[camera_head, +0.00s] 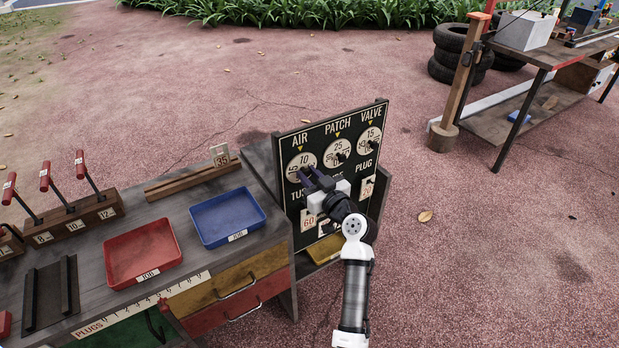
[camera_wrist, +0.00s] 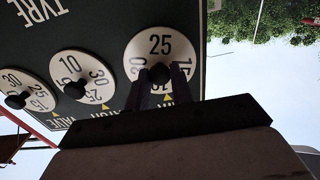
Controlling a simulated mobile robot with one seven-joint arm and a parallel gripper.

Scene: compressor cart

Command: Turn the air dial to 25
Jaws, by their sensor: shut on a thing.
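The air dial (camera_head: 294,163) is a white disc at the upper left of the dark panel (camera_head: 283,139), under the word AIR and a yellow pointer. In the head view its 10 is at the top, by the pointer. The dial (camera_wrist: 140,48) is also in the wrist view, which looks at the panel upside down; there its 25 is on the side away from the yellow pointer (camera_wrist: 168,98). My gripper (camera_head: 308,177) reaches the dial from the front right. Its fingers (camera_wrist: 163,80) are shut on the dark round knob (camera_wrist: 159,72) and hide part of the disc.
The patch dial (camera_head: 337,147) and valve dial (camera_head: 371,134) sit to the right on the same panel. The workbench on the left holds a blue tray (camera_head: 225,215) and a red tray (camera_head: 140,252). Open ground lies right of the panel.

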